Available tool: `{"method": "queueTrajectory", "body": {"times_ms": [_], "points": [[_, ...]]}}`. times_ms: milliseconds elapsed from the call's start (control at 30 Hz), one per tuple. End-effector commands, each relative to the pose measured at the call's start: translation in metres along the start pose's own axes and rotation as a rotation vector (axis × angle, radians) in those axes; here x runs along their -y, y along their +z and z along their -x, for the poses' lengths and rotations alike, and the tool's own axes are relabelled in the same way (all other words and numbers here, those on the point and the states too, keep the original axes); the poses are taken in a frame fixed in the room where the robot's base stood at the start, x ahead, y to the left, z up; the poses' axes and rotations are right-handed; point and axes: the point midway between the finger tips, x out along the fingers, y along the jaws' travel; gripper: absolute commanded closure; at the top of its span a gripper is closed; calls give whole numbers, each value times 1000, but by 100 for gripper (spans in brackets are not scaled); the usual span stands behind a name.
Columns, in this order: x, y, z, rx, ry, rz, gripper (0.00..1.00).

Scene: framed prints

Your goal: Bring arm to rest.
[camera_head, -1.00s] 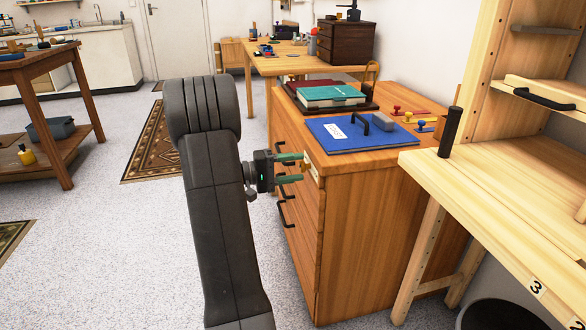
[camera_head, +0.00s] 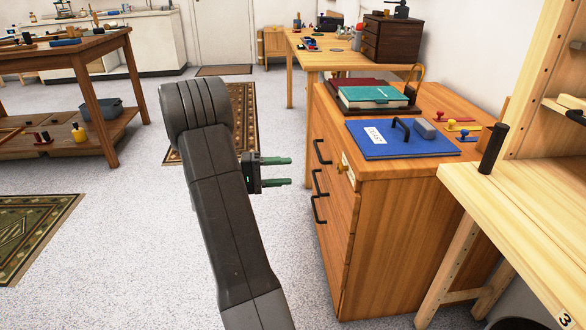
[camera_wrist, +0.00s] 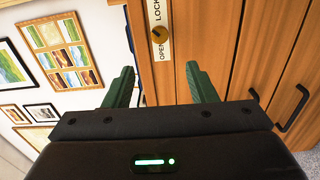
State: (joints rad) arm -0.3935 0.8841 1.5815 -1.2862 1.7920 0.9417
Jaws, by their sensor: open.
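My arm (camera_head: 222,200) rises from the bottom of the head view and bends at a thick dark grey joint. My gripper (camera_head: 290,171) has two green fingers that stand apart with nothing between them. It points right toward the wooden drawer cabinet (camera_head: 390,230), with a gap of floor between the fingertips and the cabinet front. In the wrist view the open fingers (camera_wrist: 162,80) show on either side of the cabinet's edge. A brass knob (camera_wrist: 159,34) on a plate marked OPEN and LOCK lies ahead of them.
A blue folder (camera_head: 400,140), a teal book (camera_head: 375,95) and several stamps lie on the cabinet. A pale workbench (camera_head: 520,205) stands at the right. A brown table (camera_head: 90,70) stands at the left. Framed prints (camera_wrist: 60,55) hang in the wrist view. Floor (camera_head: 120,260) left of my arm is clear.

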Motion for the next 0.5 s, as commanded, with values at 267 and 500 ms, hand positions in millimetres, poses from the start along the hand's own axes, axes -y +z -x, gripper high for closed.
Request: {"method": "queueTrajectory", "body": {"times_ms": [267,500], "points": [[0,0,1,1,0,0,49],[2,0,-12,4,-1,1,49]]}}
